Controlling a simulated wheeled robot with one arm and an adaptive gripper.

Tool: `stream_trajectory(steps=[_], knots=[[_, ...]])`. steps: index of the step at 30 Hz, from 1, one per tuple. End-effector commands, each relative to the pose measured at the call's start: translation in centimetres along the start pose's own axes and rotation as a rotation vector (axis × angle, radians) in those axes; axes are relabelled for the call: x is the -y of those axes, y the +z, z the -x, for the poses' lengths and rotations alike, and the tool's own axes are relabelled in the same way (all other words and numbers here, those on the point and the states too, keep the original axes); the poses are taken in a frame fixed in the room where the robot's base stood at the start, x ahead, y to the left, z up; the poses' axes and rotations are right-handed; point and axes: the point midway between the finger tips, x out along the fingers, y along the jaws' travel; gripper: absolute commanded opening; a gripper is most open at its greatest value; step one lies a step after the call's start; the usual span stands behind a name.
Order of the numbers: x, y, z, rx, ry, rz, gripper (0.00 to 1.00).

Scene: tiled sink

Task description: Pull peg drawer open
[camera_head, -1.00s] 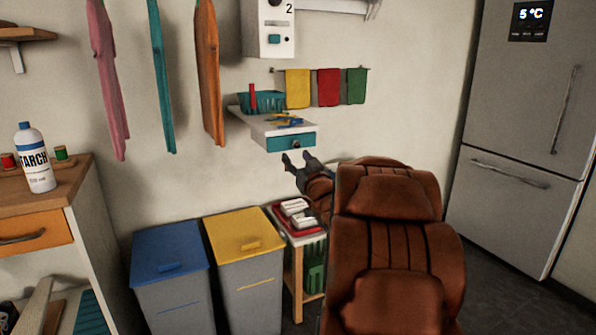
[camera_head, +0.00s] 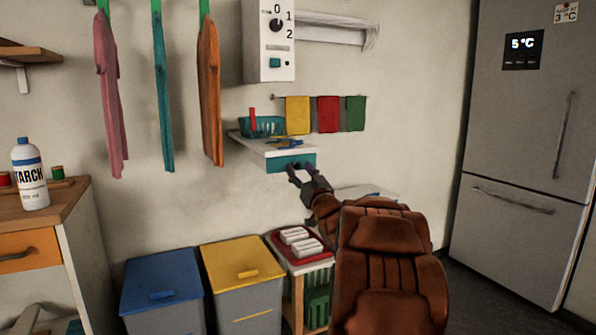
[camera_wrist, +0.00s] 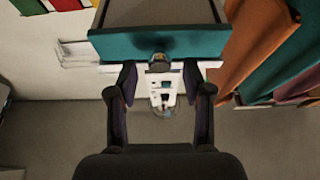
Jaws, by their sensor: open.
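The peg drawer (camera_head: 279,163) is a small teal drawer beneath a white wall shelf (camera_head: 255,143). In the wrist view its teal front (camera_wrist: 115,45) spans the top, with a round knob (camera_wrist: 160,57) at the middle of its edge. My gripper (camera_head: 300,171) is at the drawer front in the head view, its fingers covering the front's right part. In the wrist view my gripper (camera_wrist: 159,72) is open, one finger on each side of the knob. Contact with the knob cannot be told. The knob is not clear in the head view.
A teal basket (camera_head: 262,126) and small coloured pegs (camera_head: 284,143) are on the shelf. Towels (camera_head: 328,114) hang behind it; garments (camera_head: 209,95) hang to its left. Lidded bins (camera_head: 243,262) and a small stand with a red tray (camera_head: 277,245) are below. A fridge (camera_head: 515,150) is at right.

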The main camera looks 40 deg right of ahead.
Motion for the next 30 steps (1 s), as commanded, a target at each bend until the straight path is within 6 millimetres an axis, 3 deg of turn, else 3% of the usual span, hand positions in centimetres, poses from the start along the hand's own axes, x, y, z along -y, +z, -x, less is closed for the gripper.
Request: stream_trajectory(steps=[7,18,30], knots=[[0.0,-0.1,-1.5,-0.001,0.000,0.002,0.50],[0.0,0.0,-1.8,0.000,0.001,0.001,0.49],[0.0,0.0,-1.7,0.001,0.001,0.001,0.07]])
